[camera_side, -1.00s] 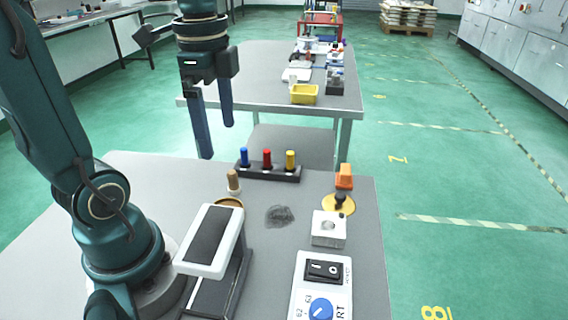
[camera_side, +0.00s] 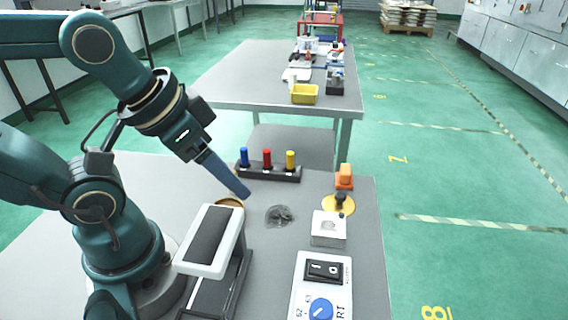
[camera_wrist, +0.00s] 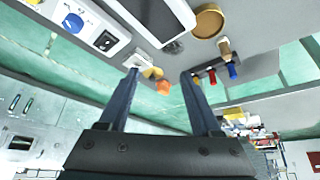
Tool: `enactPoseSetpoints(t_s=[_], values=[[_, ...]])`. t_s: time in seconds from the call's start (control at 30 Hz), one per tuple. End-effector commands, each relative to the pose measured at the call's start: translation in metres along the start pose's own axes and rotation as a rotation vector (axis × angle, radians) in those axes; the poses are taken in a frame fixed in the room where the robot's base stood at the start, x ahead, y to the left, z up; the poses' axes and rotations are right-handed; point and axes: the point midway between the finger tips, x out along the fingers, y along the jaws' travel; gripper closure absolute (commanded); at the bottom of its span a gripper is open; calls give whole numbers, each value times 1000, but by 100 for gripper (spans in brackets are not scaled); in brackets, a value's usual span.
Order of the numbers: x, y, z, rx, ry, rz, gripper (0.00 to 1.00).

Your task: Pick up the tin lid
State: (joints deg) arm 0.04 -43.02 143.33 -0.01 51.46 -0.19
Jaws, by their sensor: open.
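A round gold lid with a raised rim, which I take to be the tin lid, lies on the near bench. In the side view the lid (camera_side: 228,202) shows only in part, behind the white and black device and close to my gripper's tip. In the wrist view the whole lid (camera_wrist: 209,21) shows at the top, beyond the right finger. My gripper (camera_side: 244,194) points down and to the right, above the bench by the lid. In the wrist view my gripper (camera_wrist: 158,74) has its fingers wide apart with nothing held between them.
A wooden peg (camera_wrist: 225,47) stands by the lid. A black rack (camera_side: 268,173) with blue, red and yellow pegs is behind. The white and black device (camera_side: 210,240) stands in front. Right are a yellow disc (camera_side: 330,205), orange block (camera_side: 344,177), white block (camera_side: 328,229) and switch box (camera_side: 322,275).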

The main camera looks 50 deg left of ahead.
Motion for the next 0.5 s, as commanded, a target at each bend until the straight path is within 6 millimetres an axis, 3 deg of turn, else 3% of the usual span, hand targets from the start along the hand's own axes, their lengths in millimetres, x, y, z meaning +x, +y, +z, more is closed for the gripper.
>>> enactPoseSetpoints(t_s=[0.33, 0.5], values=[[0, -1, -2, -56, 5, -4, 35], [-10, -9, -37, -219, 87, -36, 35]])
